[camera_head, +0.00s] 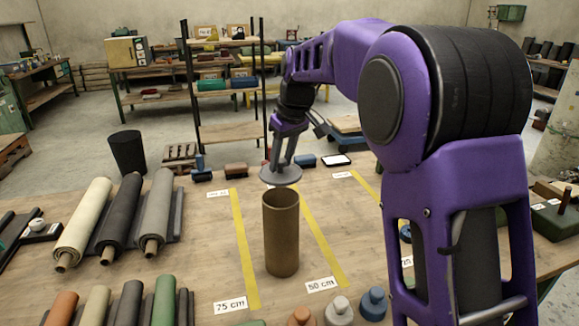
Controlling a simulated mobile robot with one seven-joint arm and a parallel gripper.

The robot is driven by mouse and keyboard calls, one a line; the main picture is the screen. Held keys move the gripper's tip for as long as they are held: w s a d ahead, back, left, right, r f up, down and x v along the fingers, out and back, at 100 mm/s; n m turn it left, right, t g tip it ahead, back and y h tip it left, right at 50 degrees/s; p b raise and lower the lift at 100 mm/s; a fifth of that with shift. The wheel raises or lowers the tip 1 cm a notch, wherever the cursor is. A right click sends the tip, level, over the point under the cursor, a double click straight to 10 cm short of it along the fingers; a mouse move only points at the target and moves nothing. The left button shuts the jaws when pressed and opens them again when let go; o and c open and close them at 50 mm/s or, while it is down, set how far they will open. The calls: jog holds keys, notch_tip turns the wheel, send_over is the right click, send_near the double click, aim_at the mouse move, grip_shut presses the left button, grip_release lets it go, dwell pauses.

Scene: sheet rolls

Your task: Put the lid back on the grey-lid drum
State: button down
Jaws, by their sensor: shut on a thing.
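The drum (281,239) is a tall brown open-topped cylinder standing upright on the wooden table between two yellow tape lines. The grey lid (280,177) is a flat round disc. My gripper (281,163) is shut on the lid from above and holds it roughly level. The lid appears just above and behind the drum's rim; a small gap shows between them in the head view. Exactly how far back it sits from the drum I cannot tell. The grip on the lid's top is small and partly unclear.
Rolls of cream, dark and grey sheet (117,215) lie on the table's left, with more rolls (128,303) at the front. Coloured knobbed pieces (338,310) stand at the front edge. Small blocks and a tablet (336,160) lie along the back. Clear table surrounds the drum.

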aim_at(284, 173)
jog(key=shift+w+a, duration=0.1)
jog(key=shift+w, duration=0.15)
jog(key=shift+s+f, duration=0.15)
jog(key=shift+f, duration=0.85)
notch_tip(284, 173, down, 4)
jog(key=b, duration=0.3)
jog(key=shift+b, duration=0.3)
jog(key=shift+f, duration=0.1)
jog(key=shift+f+p, duration=0.15)
jog(key=shift+p, duration=0.25)
dwell(1.3)
jog(key=shift+c, duration=2.2)
grip_release()
jog(key=shift+o, duration=0.2)
